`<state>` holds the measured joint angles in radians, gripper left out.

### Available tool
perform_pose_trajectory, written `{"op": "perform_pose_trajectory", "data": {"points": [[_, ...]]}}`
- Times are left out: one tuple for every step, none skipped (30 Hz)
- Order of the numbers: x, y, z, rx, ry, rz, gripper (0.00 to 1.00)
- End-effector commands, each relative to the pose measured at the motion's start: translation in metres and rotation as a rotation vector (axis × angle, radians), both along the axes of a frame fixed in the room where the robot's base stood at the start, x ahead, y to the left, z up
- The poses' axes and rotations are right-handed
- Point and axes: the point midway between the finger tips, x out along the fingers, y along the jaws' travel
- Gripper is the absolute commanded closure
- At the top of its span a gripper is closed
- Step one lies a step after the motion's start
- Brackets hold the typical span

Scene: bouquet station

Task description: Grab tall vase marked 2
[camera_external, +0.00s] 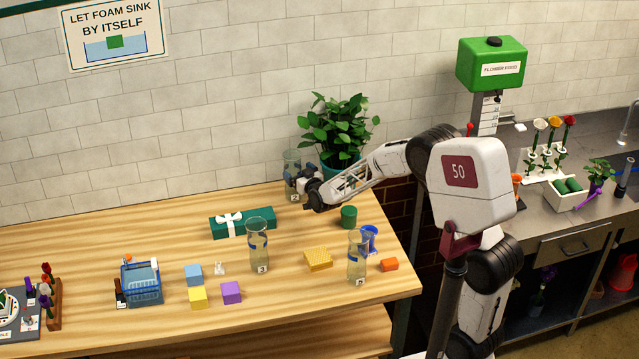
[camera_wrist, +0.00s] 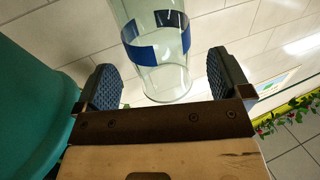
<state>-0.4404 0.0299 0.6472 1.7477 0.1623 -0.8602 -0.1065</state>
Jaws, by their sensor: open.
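The tall clear glass vase marked 2 (camera_external: 295,197) stands upright at the back of the wooden table, beside the potted plant. My gripper (camera_external: 303,184) is at the vase and partly covers it. In the wrist view the vase (camera_wrist: 158,50), with its blue band, stands between the two dark ridged pads of my gripper (camera_wrist: 166,86). The jaws are open, with a visible gap on each side of the glass. A vase marked 3 (camera_external: 258,248) stands nearer the table middle. Another tall vase (camera_external: 357,260) stands near the right; its mark is unclear.
The teal pot of the leafy plant (camera_external: 337,130) is close beside my gripper; the teal pot (camera_wrist: 30,105) fills the wrist view's left. A green gift box (camera_external: 243,222), green cylinder (camera_external: 348,217) and yellow block (camera_external: 318,259) lie in front. The table's back left is clear.

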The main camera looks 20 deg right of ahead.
Motion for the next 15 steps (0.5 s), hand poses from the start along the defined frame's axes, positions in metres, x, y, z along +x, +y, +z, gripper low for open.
{"op": "perform_pose_trajectory", "data": {"points": [[0.004,0.001,0.000,0.000,0.000,0.000,0.04],[0.006,0.002,0.001,0.000,-0.001,0.000,0.04],[0.010,0.003,0.002,0.001,-0.002,0.000,0.04],[0.013,0.004,0.003,0.001,-0.002,0.000,0.04],[0.015,0.004,0.003,0.001,-0.002,0.000,0.04],[0.019,0.006,0.002,0.000,0.000,0.000,0.04],[0.022,0.006,0.002,0.000,0.000,0.000,0.04],[0.025,0.007,0.002,0.000,0.001,0.000,0.04],[0.028,0.009,0.002,0.000,0.000,0.000,0.04],[0.031,0.009,0.003,0.000,0.000,0.000,0.04],[0.033,0.010,0.003,0.000,0.000,0.000,0.04],[0.036,0.011,0.003,0.000,0.000,0.000,0.04],[0.037,0.011,0.003,0.000,0.000,0.000,0.04],[0.039,0.012,0.002,0.000,0.000,0.000,0.04],[0.040,0.012,0.002,0.000,0.000,0.000,0.04]]}}
